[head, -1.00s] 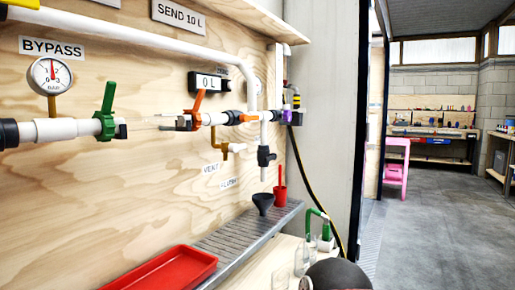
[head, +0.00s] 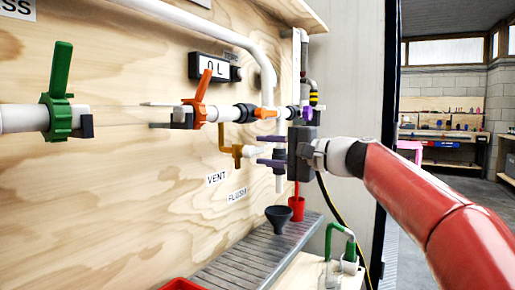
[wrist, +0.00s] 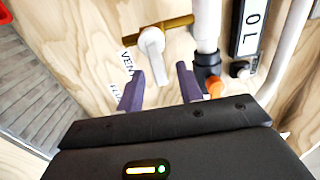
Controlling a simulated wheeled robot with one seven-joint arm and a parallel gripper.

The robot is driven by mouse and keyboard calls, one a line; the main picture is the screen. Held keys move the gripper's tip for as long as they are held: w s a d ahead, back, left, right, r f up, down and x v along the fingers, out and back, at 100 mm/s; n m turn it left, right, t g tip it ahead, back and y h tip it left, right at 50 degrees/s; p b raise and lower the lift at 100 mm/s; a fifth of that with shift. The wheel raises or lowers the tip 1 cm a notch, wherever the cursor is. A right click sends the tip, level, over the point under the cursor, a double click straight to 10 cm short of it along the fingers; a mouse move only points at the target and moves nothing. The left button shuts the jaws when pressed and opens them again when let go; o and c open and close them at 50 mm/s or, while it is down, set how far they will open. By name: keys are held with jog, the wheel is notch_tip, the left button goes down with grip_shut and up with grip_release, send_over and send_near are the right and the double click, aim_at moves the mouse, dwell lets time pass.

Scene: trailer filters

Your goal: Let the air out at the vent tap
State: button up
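The vent tap is a brass fitting (head: 237,151) on the plywood panel, above the VENT label (head: 216,178). In the wrist view its white lever (wrist: 151,42) hangs down from the brass pipe (wrist: 165,25). My gripper (head: 264,151) is open and empty, with purple fingers pointing toward the tap from the right. In the wrist view, my gripper (wrist: 160,74) has its fingertips apart, with the lever just beyond them and roughly between them. I see no contact. The gripper body hides part of the pipework in the head view.
A green valve (head: 61,105) and an orange valve (head: 201,98) sit on the white pipe to the left. A 0 L display (head: 213,68) is above.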

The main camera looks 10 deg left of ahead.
aim_at(262, 150)
jog(key=x, duration=0.4)
jog(key=shift+p, duration=0.35)
grip_shut()
